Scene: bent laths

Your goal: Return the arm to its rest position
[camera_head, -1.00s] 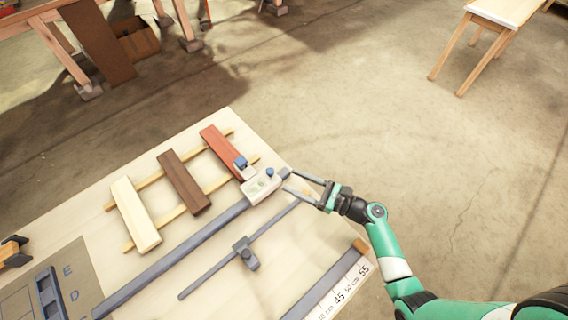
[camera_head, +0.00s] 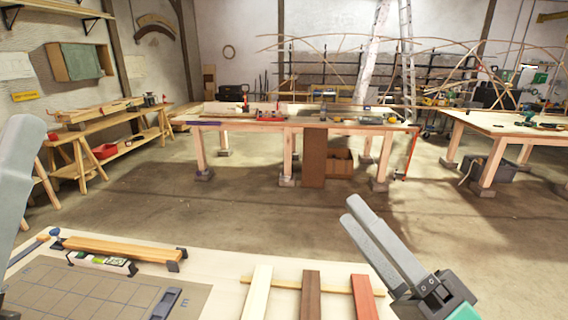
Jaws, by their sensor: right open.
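My right gripper (camera_head: 357,213) is at the right of the near bench, its two grey fingers pointing up and left. It is open, with nothing seen between the fingers, and it hangs just above the red lath (camera_head: 364,298). A light grey part at the left edge looks like a finger of my left gripper, cut off by the frame. A dark brown lath (camera_head: 310,295) and a cream lath (camera_head: 257,293) lie beside the red one across a wooden rail (camera_head: 337,290).
The near bench (camera_head: 215,264) carries a gridded board (camera_head: 90,291) and a wooden bar (camera_head: 122,248). Open concrete floor (camera_head: 260,215) lies beyond it. A long workbench (camera_head: 250,121) stands behind, with another table (camera_head: 500,123) at right and shelving at left.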

